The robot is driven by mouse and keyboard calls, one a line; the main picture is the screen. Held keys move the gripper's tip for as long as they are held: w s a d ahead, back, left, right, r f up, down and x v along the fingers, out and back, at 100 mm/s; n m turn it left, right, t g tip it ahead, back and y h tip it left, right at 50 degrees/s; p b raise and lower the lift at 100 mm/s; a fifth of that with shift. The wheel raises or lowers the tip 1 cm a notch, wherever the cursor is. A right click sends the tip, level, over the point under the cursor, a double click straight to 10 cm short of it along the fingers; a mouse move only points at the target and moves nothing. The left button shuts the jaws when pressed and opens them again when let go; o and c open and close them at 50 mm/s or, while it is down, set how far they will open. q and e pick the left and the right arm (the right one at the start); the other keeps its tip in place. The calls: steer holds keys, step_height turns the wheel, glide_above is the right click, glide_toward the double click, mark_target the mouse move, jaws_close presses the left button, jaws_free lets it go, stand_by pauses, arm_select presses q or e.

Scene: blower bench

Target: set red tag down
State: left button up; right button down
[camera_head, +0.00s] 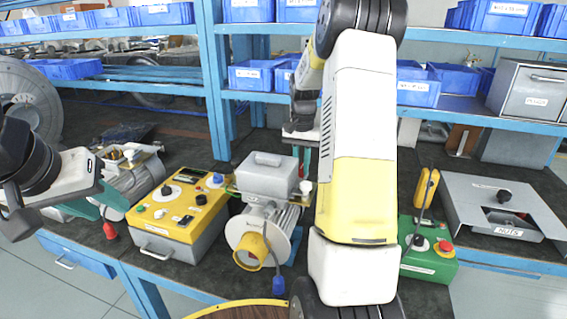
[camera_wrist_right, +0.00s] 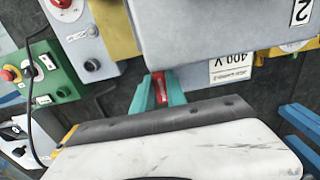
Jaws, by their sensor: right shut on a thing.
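The red tag (camera_wrist_right: 159,89) shows in the right wrist view as a small red piece with pale marking, between the teal fingers of my right gripper (camera_wrist_right: 160,92). The right gripper is shut on it, close beside a grey box with a "400 V" label (camera_wrist_right: 231,70). In the head view my right arm hides most of this gripper, near the grey motor (camera_head: 268,200) and its terminal box. My left gripper (camera_head: 112,211) has its teal fingers apart, at the left above the bench edge. Whether the tag touches a surface cannot be told.
A yellow control box (camera_head: 180,215) stands left of the motor. A green box (camera_head: 428,262) with a red button and a grey case (camera_head: 500,205) stand at right. Blue shelves (camera_head: 460,105) run behind.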

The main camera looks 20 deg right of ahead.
mark_target(301, 168)
steer(key=shift+f, duration=0.3)
steer(key=c, duration=1.3)
jaws_free()
steer(key=shift+f, duration=0.1)
steer(key=shift+c, duration=0.2)
step_height(301, 168, up, 11)
steer(key=s+a+r+n+t, duration=0.1)
steer(key=s+a+r+n, duration=0.1)
steer(key=s+a+r, duration=0.35)
steer(key=s+a+n+t+y, duration=0.1)
steer(key=s+a, duration=0.4)
steer(key=s, duration=0.5)
steer(key=s+a+n+t+y, duration=0.1)
steer(key=s+a+n+t, duration=0.3)
steer(key=s, duration=0.6)
steer(key=a+n, duration=0.1)
steer(key=a, duration=0.1)
steer(key=shift+a, duration=0.3)
